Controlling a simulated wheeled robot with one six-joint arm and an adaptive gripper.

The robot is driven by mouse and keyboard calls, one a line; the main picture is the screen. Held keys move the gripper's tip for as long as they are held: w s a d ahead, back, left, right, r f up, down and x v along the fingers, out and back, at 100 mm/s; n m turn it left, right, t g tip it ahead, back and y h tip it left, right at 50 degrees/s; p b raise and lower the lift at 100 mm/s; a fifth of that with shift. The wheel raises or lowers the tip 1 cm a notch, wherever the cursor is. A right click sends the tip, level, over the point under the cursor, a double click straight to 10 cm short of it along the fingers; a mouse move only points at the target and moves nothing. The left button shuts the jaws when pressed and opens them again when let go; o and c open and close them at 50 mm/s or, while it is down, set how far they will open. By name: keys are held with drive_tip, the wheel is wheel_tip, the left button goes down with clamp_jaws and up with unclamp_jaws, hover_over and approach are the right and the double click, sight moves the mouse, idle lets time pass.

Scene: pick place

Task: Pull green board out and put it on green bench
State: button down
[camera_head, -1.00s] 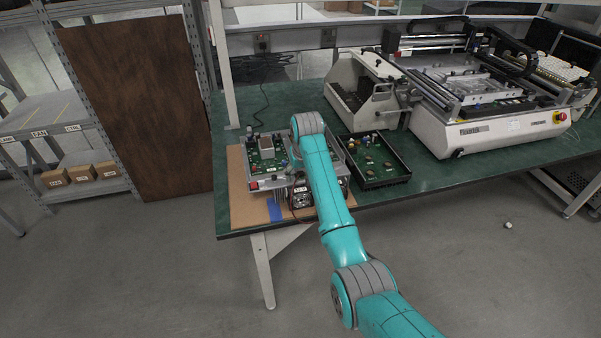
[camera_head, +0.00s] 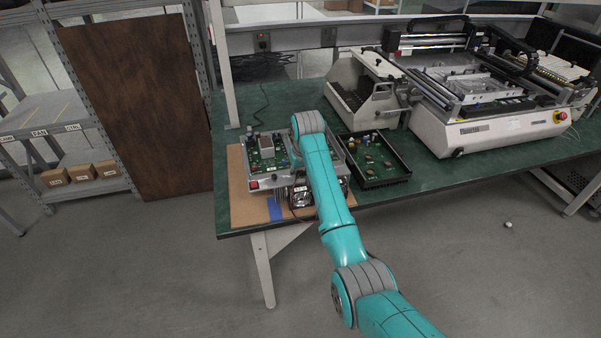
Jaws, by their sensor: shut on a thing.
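A green circuit board (camera_head: 266,157) with a silver block on it sits in a grey metal fixture (camera_head: 268,183) at the left end of the green bench (camera_head: 232,120). My arm (camera_head: 325,180) reaches over the right part of the fixture. It hides part of the board and my gripper, so I cannot see the fingers or any contact with the board. A second green board (camera_head: 372,160), with round parts on it, lies in a black open tray (camera_head: 385,182) just right of my arm.
A brown mat (camera_head: 240,205) lies under the fixture. A fan (camera_head: 301,197) is at the fixture's front. A white machine (camera_head: 490,135) and a beige slotted unit (camera_head: 365,95) fill the bench's back and right. Bare bench shows behind the fixture and right of the tray.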

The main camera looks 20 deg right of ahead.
drive_tip(key=shift+r, duration=1.55)
